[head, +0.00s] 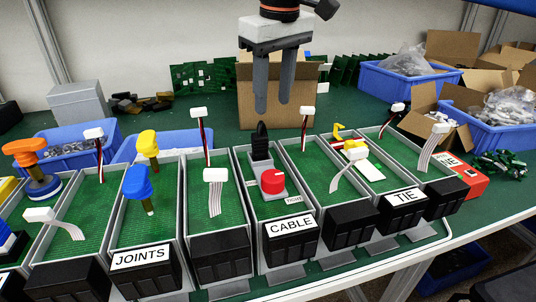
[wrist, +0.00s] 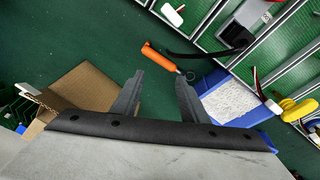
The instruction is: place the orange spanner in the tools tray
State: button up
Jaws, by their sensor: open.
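My gripper (head: 272,106) is open and empty, pointing down above the far side of the row of trays. In the wrist view its two fingertips (wrist: 160,80) stand apart. An orange-handled tool (wrist: 161,59), perhaps the spanner, lies on the green mat just beyond the fingertips, beside a blue bin, apart from the gripper. I cannot pick it out in the head view. Several grey-walled trays with green floors stand in a row; readable labels are JOINTS (head: 141,257), CABLE (head: 291,226) and TIE (head: 405,196). I cannot read a tools label.
A cardboard box (head: 303,108) stands behind my gripper. Blue bins (head: 411,85) stand at the back right. An orange-topped blue item (head: 25,151) is at the left. A black part and a red knob (head: 272,181) are in the CABLE tray. White-ended cables rise from several trays.

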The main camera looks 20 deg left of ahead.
jog(key=f+m, duration=0.4)
jog(key=m, duration=0.3)
jog(key=w+a+f+m, duration=0.1)
jog(key=f+m, duration=0.4)
jog(key=m, duration=0.3)
jog(key=w+f+m, duration=0.1)
jog(key=f+m, duration=0.4)
jog(key=m, duration=0.3)
jog(key=shift+w+a, duration=0.15)
jog(key=shift+a, duration=0.1)
jog(key=shift+r, duration=0.1)
jog(key=shift+c, duration=0.6)
grip_shut()
